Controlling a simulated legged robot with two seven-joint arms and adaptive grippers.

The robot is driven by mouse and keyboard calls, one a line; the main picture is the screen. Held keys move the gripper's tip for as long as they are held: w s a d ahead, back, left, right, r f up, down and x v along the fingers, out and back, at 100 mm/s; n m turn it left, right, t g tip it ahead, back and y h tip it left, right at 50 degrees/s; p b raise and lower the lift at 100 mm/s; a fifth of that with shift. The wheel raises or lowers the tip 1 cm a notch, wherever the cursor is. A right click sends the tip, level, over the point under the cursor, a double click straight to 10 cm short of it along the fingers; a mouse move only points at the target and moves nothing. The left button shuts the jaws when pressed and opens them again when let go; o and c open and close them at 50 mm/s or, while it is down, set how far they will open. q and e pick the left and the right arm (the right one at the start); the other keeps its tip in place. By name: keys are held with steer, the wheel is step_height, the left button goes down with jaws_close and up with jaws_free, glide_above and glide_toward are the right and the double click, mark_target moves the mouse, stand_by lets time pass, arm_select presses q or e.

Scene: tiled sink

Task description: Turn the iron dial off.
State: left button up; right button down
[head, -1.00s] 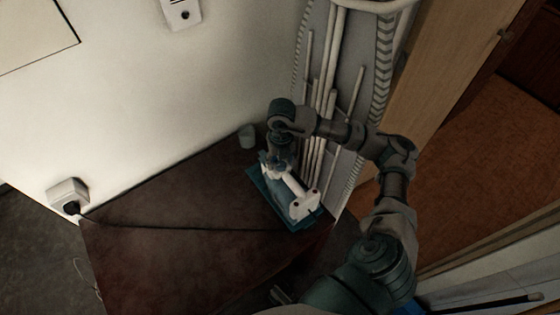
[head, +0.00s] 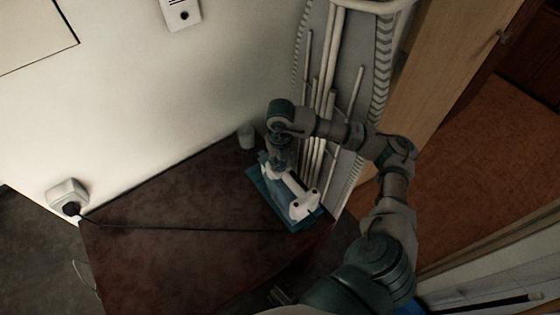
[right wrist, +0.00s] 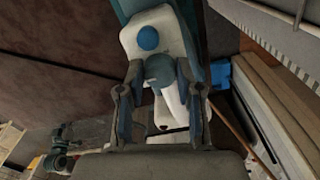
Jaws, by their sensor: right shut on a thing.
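The iron (head: 304,206) is white and blue and lies on a teal board (head: 262,196) near the right corner of the dark table. In the right wrist view its white body (right wrist: 133,42) carries a round blue dial (right wrist: 148,38) that shows clear, beyond the fingertips. My right gripper (head: 281,163) reaches down onto the iron's far end. In the right wrist view its two fingers (right wrist: 158,78) are closed around a blue-grey and white part of the iron, just short of the dial. My left gripper cannot be made out.
A small cup (head: 246,137) stands at the table's back by the wall. A black cord crosses the table (head: 170,210) from a wall socket (head: 67,196). White pipes (head: 318,110) and a wooden door (head: 440,80) stand to the right. The table's left part is clear.

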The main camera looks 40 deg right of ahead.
steer(key=shift+n, duration=0.8)
steer(key=n, duration=0.2)
steer(key=shift+n, duration=0.4)
steer(key=n, duration=0.2)
steer(key=shift+n+b, duration=0.3)
steer(key=shift+b, duration=0.1)
steer(key=n, duration=0.2)
steer(key=shift+n, duration=0.4)
steer(key=shift+n+b, duration=0.3)
steer(key=shift+n, duration=0.4)
arm_select(q)
step_height(320, 180, up, 4)
steer(key=shift+w+f+t, duration=0.1)
steer(key=shift+f+t, duration=0.05)
steer(key=shift+t, duration=0.15)
steer(key=shift+w+d, duration=0.1)
steer(key=shift+d, duration=0.05)
steer(key=shift+d, duration=0.1)
arm_select(e)
steer(key=c, duration=0.7)
jaws_free()
steer(key=shift+c, duration=0.2)
